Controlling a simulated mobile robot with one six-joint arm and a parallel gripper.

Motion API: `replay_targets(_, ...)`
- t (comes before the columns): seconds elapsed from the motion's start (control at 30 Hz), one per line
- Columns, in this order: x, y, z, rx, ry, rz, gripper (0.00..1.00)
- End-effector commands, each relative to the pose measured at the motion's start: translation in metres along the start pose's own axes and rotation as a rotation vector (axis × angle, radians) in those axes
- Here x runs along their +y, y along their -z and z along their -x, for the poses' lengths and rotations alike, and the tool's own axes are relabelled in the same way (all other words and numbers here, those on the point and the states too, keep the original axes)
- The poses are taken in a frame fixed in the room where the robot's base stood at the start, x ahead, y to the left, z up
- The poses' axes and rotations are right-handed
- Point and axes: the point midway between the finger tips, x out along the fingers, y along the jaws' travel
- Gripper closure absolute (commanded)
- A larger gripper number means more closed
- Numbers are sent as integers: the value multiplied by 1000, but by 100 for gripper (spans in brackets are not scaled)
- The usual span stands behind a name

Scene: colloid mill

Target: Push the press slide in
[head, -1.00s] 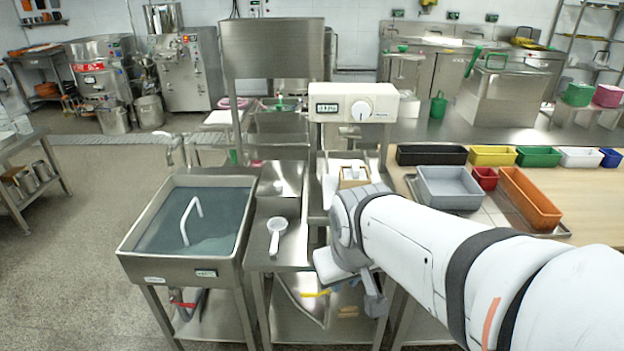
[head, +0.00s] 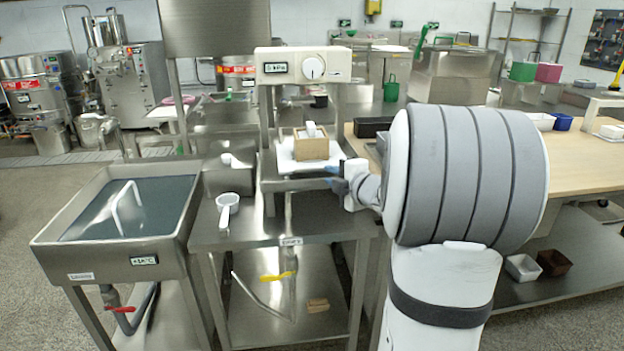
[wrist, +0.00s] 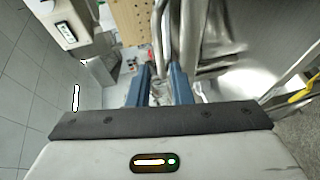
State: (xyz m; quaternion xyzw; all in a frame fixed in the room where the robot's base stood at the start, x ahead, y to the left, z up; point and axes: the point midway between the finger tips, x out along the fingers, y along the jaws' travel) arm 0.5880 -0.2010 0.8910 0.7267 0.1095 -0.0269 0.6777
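The press stands at the centre of the head view, with a white control box (head: 284,68) on top. Under it a white plate (head: 287,165), which looks like the press slide, carries a brown perforated wooden mould (head: 311,149) with a pale knob. The mould also shows at the top of the wrist view (wrist: 130,18). My gripper (head: 331,176) is at the right front of the plate. Its two blue fingers point left and are apart, with nothing clearly held between them. In the wrist view the fingers (wrist: 160,88) lie close to metal parts; contact cannot be told.
A steel sink (head: 125,215) with liquid stands to the left. A white ladle (head: 227,209) lies on the steel bench. A yellow-handled valve (head: 278,277) hangs below the bench front. A wooden table (head: 480,130) with bins stands to the right, partly hidden by my arm.

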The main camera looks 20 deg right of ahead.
Motion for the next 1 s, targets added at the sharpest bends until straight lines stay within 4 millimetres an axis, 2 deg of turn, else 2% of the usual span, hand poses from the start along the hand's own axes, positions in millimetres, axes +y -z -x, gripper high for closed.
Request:
replay_targets(0.3,-2,1,-50,2,1,-1,81)
replay_targets(0.43,-1,0,-64,0,1,-1,81)
replay_targets(0.57,0,0,-71,-1,1,-2,81)
replay_targets(0.8,0,0,-71,-2,1,-2,81)
replay_targets(1.0,0,0,-71,-3,1,-2,97)
